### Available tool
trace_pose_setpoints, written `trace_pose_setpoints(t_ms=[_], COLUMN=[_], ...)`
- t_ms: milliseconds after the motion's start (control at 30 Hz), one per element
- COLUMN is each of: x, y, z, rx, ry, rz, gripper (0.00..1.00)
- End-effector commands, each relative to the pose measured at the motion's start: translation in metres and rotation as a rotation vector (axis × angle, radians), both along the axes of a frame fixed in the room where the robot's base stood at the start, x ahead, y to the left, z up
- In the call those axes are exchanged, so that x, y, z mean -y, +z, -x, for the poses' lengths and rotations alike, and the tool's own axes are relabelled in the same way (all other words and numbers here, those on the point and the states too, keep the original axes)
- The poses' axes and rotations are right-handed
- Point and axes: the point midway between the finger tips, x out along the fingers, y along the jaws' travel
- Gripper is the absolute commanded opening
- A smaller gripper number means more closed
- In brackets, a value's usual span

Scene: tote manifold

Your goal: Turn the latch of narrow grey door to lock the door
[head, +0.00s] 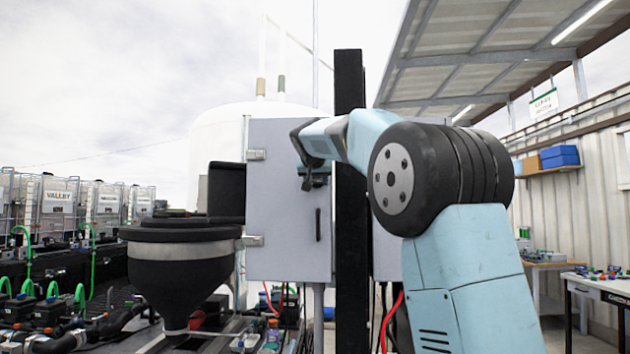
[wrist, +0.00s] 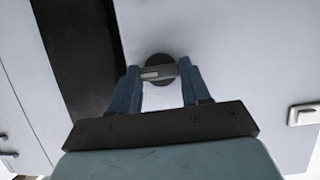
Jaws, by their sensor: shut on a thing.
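The narrow grey door (head: 275,222) is the flat front of a grey cabinet in the head view, and it looks closed. Its pale face fills much of the wrist view (wrist: 245,60). The latch (wrist: 158,72) is a short grey bar on a dark round base, lying nearly level in the wrist view. My gripper (wrist: 160,75) is shut on the latch, with one blue finger at each end of the bar. In the head view my gripper (head: 314,178) is at the door's upper right part, and the latch is hidden there.
A dark vertical post (head: 349,220) stands just right of my gripper. A dark slim handle (head: 318,224) is below it on the door. A black hopper (head: 180,265) stands in front at left. Metal hinges (head: 256,155) line the door's left edge.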

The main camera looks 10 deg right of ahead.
Motion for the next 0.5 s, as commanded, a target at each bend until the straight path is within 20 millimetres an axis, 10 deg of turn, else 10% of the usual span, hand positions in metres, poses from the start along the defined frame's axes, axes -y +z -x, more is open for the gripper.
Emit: trace_pose_setpoints(t_ms=[100, 133, 500], x=[-0.0005, -0.0006, -0.0005], y=[-0.0012, -0.0012, -0.0002], z=[-0.0005, -0.0005, -0.0002], rx=[-0.002, -0.002, 0.000], ry=[0.001, 0.001, 0.001], rz=[0.001, 0.001, 0.000], gripper=[0.16, 0.48, 0.72])
